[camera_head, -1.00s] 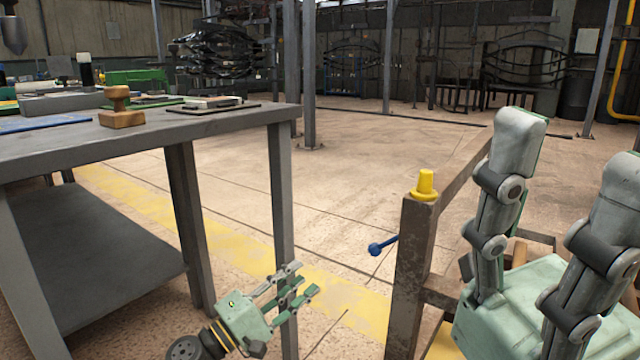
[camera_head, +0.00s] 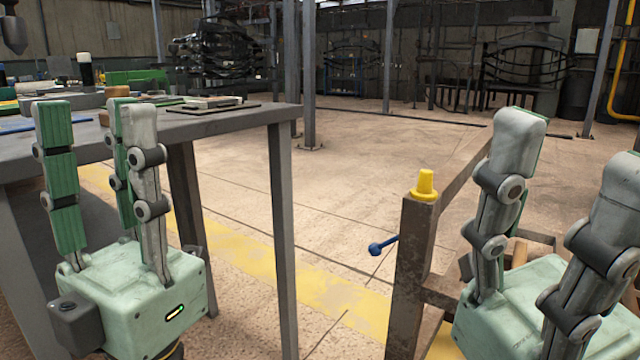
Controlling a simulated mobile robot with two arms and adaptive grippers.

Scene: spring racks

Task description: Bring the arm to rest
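My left gripper (camera_head: 95,125) is upright in the lower left, with its fingers pointing up in front of the grey workbench (camera_head: 225,122). Its fingers stand apart with nothing between them. My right gripper (camera_head: 575,150) is upright at the right edge, partly cut off by the frame. Its visible fingers stand wide apart and hold nothing.
A rusty post (camera_head: 412,270) with a yellow cap (camera_head: 425,185) and a blue-knobbed lever (camera_head: 377,249) stands just left of my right gripper. Trays and small items lie on the workbench. The floor (camera_head: 370,150) between bench and post is clear.

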